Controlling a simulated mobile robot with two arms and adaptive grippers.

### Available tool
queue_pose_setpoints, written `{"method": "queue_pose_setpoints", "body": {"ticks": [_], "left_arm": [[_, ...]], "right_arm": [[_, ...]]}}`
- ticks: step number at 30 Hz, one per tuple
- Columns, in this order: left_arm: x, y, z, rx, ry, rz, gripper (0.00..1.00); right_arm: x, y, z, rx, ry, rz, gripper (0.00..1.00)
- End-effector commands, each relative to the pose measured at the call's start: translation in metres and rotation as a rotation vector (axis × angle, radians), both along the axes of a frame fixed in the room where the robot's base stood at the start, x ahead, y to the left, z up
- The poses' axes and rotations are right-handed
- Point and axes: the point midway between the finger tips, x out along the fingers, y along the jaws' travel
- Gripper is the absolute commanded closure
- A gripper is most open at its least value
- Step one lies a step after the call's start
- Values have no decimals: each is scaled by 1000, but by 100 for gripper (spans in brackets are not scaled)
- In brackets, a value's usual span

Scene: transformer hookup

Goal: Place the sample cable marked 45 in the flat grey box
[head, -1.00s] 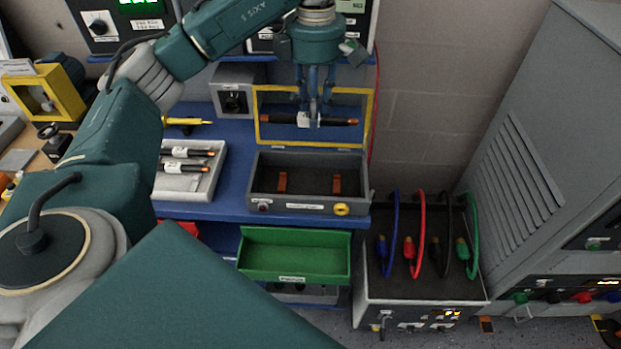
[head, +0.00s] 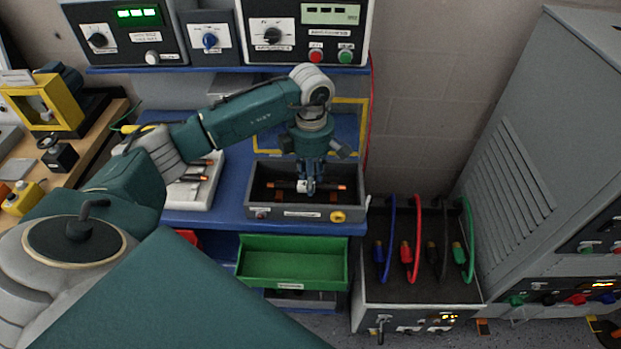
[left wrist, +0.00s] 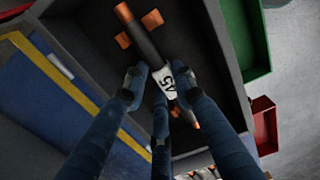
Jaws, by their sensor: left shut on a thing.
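The black sample cable (head: 328,186) has orange ends and a white label. In the left wrist view the label (left wrist: 174,80) reads 45. My left gripper (head: 307,188) is shut on the cable at its label and points down into a grey box (head: 262,212) with an open yellow-edged lid (head: 352,101). The cable lies crosswise over the dark inside of the box, near two orange-brown holders (left wrist: 151,18). I cannot tell whether it rests on them. My right gripper is not in view.
A pale tray (head: 182,203) with other cables stands left of the box on the blue bench. A green bin (head: 292,262) is below it. Coloured leads (head: 408,245) stand on a unit at right. Instruments (head: 310,30) sit on the shelf above.

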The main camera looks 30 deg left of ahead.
Motion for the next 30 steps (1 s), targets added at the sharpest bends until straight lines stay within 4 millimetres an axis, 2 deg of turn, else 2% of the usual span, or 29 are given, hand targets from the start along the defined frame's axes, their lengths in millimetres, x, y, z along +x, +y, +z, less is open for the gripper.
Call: {"method": "queue_pose_setpoints", "body": {"ticks": [3, 14, 15, 17, 28, 30], "left_arm": [[0, 0, -8, 0, 0, 1, 100], [0, 0, -14, 1, -1, 0, 100], [0, 0, -12, 1, -1, 0, 68], [0, 0, -12, 0, 0, 0, 56], [0, 0, -6, 0, 0, 1, 55], [1, 1, -2, 1, -3, 0, 55]], "right_arm": [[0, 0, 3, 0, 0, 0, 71], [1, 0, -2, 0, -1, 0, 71], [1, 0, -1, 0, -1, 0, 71], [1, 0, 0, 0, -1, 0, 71], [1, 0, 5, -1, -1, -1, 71], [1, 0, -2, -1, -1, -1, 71]]}}
